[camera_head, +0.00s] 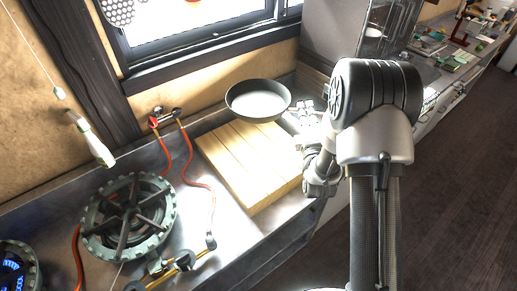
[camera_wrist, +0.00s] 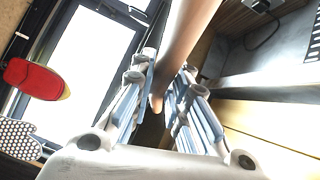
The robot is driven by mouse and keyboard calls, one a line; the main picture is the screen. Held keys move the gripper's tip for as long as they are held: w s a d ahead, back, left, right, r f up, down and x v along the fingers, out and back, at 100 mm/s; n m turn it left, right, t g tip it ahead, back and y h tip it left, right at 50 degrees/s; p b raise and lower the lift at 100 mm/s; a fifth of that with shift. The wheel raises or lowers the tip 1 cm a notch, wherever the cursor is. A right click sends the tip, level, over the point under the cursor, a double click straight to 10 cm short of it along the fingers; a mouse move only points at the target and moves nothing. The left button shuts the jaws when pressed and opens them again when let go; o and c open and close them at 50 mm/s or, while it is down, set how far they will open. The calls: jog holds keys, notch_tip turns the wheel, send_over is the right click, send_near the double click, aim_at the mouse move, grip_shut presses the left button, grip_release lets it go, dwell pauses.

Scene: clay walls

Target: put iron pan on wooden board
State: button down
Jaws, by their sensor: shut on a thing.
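The dark iron pan (camera_head: 258,101) is upright, over the far end of the wooden board (camera_head: 245,165) in the head view. I cannot tell whether it touches the board. My gripper (camera_head: 305,117) is at the pan's right side, partly hidden by my arm and bright glare. In the wrist view, my gripper's fingers (camera_wrist: 158,105) are closed around a brownish, handle-like part of the pan (camera_wrist: 186,38). The pan's bowl is not clearly seen there. The pale wooden board (camera_wrist: 265,135) shows at the lower right of the wrist view.
A gas burner (camera_head: 130,215) with orange hoses stands left of the board, and a second burner (camera_head: 15,265) shows a blue flame. A window (camera_head: 200,35) is behind. A red hanging utensil (camera_wrist: 35,78) and a perforated skimmer (camera_wrist: 18,138) show in the wrist view.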

jog(key=f+b, duration=0.1)
jog(key=f, duration=0.6)
jog(key=f+b, duration=0.2)
jog(key=f, duration=0.5)
jog(key=w+f+b, duration=0.1)
jog(key=f+b, duration=0.1)
jog(key=f, duration=0.5)
jog(key=shift+d+f, duration=0.1)
jog(key=shift+d, duration=0.2)
jog(key=c, duration=2)
grip_release()
jog(key=shift+f+b, duration=0.25)
jog(key=shift+b, duration=0.1)
jog(key=o, duration=0.4)
jog(key=shift+o, duration=0.2)
jog(key=shift+r, duration=0.2)
jog(key=shift+f, duration=0.1)
